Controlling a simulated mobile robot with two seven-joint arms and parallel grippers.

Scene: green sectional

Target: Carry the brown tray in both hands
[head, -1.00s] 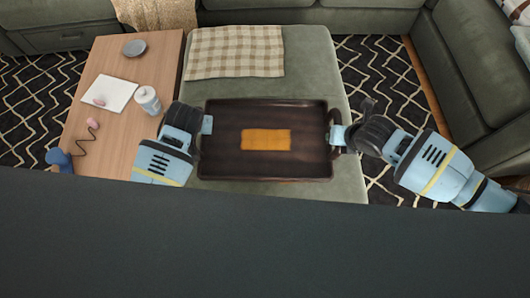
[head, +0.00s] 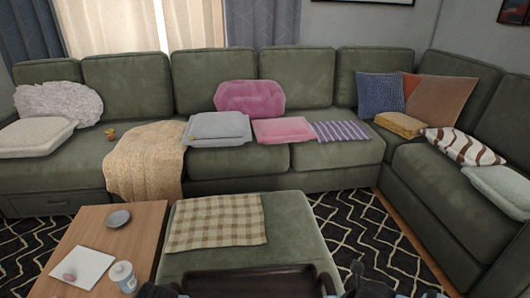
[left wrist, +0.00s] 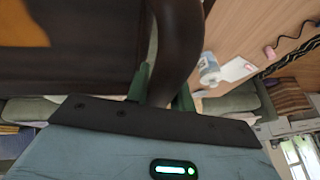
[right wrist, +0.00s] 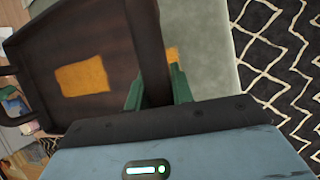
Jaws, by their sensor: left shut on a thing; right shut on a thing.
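The dark brown tray (head: 262,272) shows only its far part at the bottom of the head view. In the left wrist view my left gripper (left wrist: 160,88) is shut on one curved handle of the tray (left wrist: 75,70), its green fingers on either side. In the right wrist view my right gripper (right wrist: 157,90) is shut on the opposite handle of the tray (right wrist: 112,35). An orange patch (right wrist: 82,77) lies flat on the tray's inside. How far the tray is above the ottoman (head: 300,235), if at all, cannot be told.
A checked cloth (head: 215,222) lies on the ottoman beyond the tray. A wooden table (head: 140,225) at the left holds a white cup (head: 123,277), a grey dish (head: 118,218) and a paper (head: 82,264). The green sectional (head: 250,182) closes off the back and right. Patterned rug (head: 350,222) shows between.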

